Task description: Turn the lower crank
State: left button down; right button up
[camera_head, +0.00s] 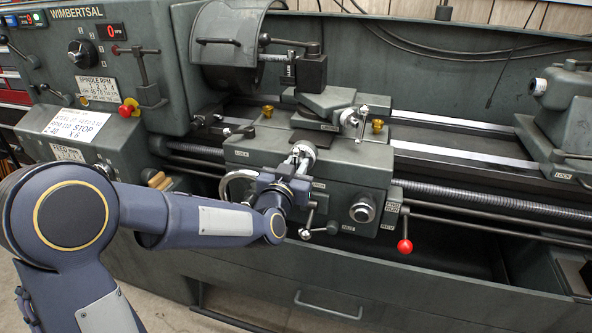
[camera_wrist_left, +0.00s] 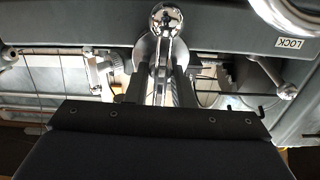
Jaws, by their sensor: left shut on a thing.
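The lower crank (camera_head: 304,150) is a shiny metal hub and handle on the front of the lathe's carriage. In the left wrist view its chrome ball and bar (camera_wrist_left: 167,20) run between the fingers. My left gripper (camera_head: 297,178) is at the front of the carriage, shut on the crank; it also shows in the left wrist view (camera_wrist_left: 160,88). The gripper and wrist hide part of the crank. A smaller upper crank (camera_head: 362,120) sits above and to the right. My right gripper is not in view.
A large chrome handwheel (camera_head: 230,185) is close on the left of the gripper, partly behind my arm. A red-knobbed lever (camera_head: 405,246) hangs to the right, beside a dial knob (camera_head: 362,210). The chuck guard (camera_head: 228,45) stands behind. Open floor shows at the lower left.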

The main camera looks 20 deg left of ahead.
pick_arm(q)
jog(key=n+b, duration=0.5)
jog(key=shift+a+f, duration=0.25)
jog(key=n+b, duration=0.2)
jog(key=shift+n, duration=0.4)
jog(key=shift+a+r+n+b, duration=0.1)
jog(key=shift+n+b, duration=1.1)
jog(key=shift+n, duration=0.1)
jog(key=c, duration=1.5)
grip_release()
